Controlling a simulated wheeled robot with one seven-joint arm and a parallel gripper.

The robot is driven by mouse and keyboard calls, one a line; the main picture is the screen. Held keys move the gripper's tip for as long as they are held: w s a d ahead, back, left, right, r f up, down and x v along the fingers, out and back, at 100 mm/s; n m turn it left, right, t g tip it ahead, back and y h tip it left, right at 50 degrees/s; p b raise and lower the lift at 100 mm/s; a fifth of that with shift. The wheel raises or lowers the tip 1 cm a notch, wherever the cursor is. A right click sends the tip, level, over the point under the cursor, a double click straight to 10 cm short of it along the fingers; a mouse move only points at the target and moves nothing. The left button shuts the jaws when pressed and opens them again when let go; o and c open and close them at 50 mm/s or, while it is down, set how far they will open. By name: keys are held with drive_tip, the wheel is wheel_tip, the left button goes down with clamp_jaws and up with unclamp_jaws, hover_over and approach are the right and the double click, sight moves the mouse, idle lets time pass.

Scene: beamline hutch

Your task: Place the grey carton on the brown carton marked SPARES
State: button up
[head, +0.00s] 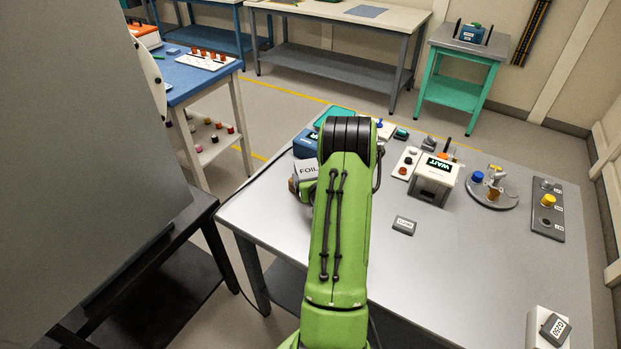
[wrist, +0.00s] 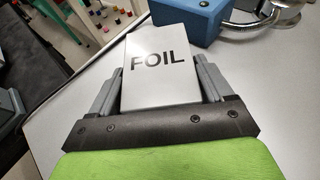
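The grey carton, marked FOIL (head: 305,170), is at the left edge of the grey table, partly hidden by my arm. In the wrist view the carton (wrist: 158,75) sits between the two fingers of my gripper (wrist: 157,72), and both fingertips meet its sides. My gripper is shut on it. A small brown patch (head: 293,187) shows just below and left of the grey carton in the head view; it may be the brown carton. No SPARES marking is visible, and I cannot tell whether the two touch.
A blue block (head: 304,145) with a metal clamp stands just behind the carton. A white WAIT box (head: 434,180), a round tray (head: 491,195) and a grey button panel (head: 546,212) stand farther right. The front middle of the table is mostly clear.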

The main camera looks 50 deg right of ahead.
drive_tip(key=o, duration=0.3)
drive_tip(key=shift+r, duration=0.25)
drive_tip(key=b+v, duration=1.2)
drive_tip(key=b, duration=0.1)
